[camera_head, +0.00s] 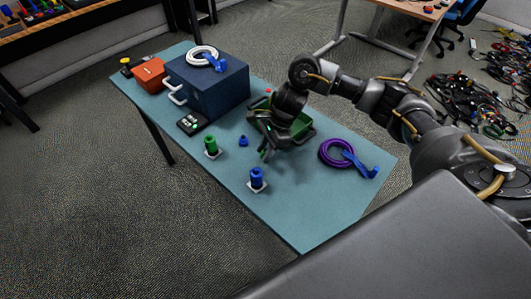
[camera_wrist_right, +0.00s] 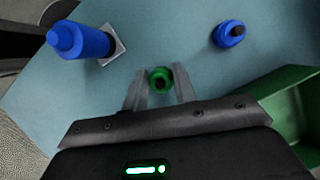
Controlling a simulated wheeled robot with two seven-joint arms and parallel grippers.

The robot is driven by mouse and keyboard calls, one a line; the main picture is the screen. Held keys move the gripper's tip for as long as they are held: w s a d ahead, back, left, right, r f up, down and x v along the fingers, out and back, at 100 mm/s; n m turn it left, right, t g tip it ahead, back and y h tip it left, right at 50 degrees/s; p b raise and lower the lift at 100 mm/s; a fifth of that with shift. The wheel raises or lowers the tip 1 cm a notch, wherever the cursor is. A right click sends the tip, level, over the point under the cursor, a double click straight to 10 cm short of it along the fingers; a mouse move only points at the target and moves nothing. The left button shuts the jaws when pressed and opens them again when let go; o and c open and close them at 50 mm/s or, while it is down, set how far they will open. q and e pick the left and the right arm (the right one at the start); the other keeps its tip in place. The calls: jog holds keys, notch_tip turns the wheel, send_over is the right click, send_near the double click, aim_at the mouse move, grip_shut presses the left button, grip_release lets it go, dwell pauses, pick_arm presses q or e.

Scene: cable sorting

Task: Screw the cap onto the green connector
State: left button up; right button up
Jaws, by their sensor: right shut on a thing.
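The green connector (camera_head: 210,145) stands upright on a small white base near the table's front left edge, in the head view. My right gripper (camera_head: 265,155) is to the right of it, above the table. In the right wrist view the fingers (camera_wrist_right: 160,88) are shut on a small green ring-shaped cap (camera_wrist_right: 160,74), held apart from the connector. The cap is hard to make out in the head view. The green connector does not show in the wrist view. My left gripper is not in view.
A blue connector (camera_head: 257,179) stands on the table (camera_head: 320,215), with a loose blue cap (camera_head: 243,140) behind it. A green bin (camera_head: 302,127) is behind my right gripper. A purple cable coil (camera_head: 338,152) lies right, a blue box (camera_head: 207,90) and dark device (camera_head: 193,122) left.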

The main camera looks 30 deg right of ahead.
jog(key=s+d+r, duration=0.8)
jog(key=s+r, duration=0.3)
jog(key=shift+s+r+b, duration=0.2)
jog(key=shift+s+b, duration=0.15)
jog(key=shift+b, duration=0.1)
